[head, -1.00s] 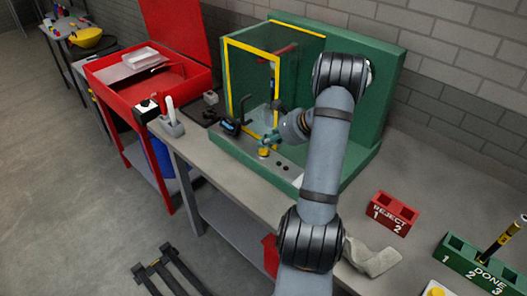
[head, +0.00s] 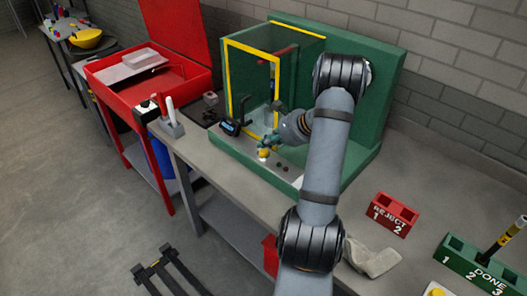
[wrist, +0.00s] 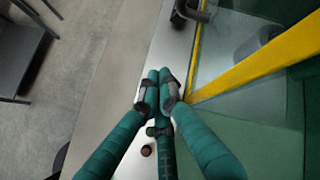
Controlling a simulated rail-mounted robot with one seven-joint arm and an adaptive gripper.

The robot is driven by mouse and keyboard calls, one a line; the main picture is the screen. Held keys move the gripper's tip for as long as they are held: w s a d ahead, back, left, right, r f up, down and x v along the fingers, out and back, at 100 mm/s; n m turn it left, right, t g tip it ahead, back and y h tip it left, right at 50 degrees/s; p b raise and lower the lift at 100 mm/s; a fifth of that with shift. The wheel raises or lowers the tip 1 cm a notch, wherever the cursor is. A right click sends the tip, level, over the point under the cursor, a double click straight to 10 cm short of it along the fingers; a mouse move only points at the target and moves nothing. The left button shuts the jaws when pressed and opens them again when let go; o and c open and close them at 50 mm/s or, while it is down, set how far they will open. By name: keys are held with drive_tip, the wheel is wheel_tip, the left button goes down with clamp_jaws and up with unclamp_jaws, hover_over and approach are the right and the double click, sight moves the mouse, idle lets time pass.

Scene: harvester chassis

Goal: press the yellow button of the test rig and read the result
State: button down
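The test rig (head: 372,120) is a green stand with a clear, yellow-framed enclosure on the workbench. Its yellow button (head: 264,153) sits on the grey front panel, beside small dark buttons (head: 281,167). My gripper (head: 266,142) is just above the yellow button; I cannot tell whether it touches it. In the wrist view, the teal fingers of my gripper (wrist: 159,74) are drawn together with nothing seen between them, and the yellow button is hidden. A small dark display (head: 232,127) stands at the panel's left; its reading is too small to make out.
A red reject rack (head: 394,214) and a green done rack (head: 474,264) holding a yellow-and-black item stand at the right. A grey cloth (head: 371,258) lies near the front edge. A red tray cabinet (head: 150,85) stands left of the bench.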

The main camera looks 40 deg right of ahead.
sight(265, 153)
drive_tip(key=shift+f, duration=0.15)
drive_tip(key=shift+f+b, duration=0.35)
drive_tip(key=shift+b, duration=0.3)
drive_tip(key=shift+f+b, duration=0.4)
drive_tip(key=shift+b, duration=0.15)
idle(0.4)
drive_tip(key=shift+r, duration=0.15)
drive_tip(key=shift+r+p, duration=0.6)
drive_tip(key=shift+r, duration=0.15)
drive_tip(key=shift+r+p, duration=1.8)
drive_tip(key=shift+r, duration=0.75)
drive_tip(key=shift+f, duration=0.1)
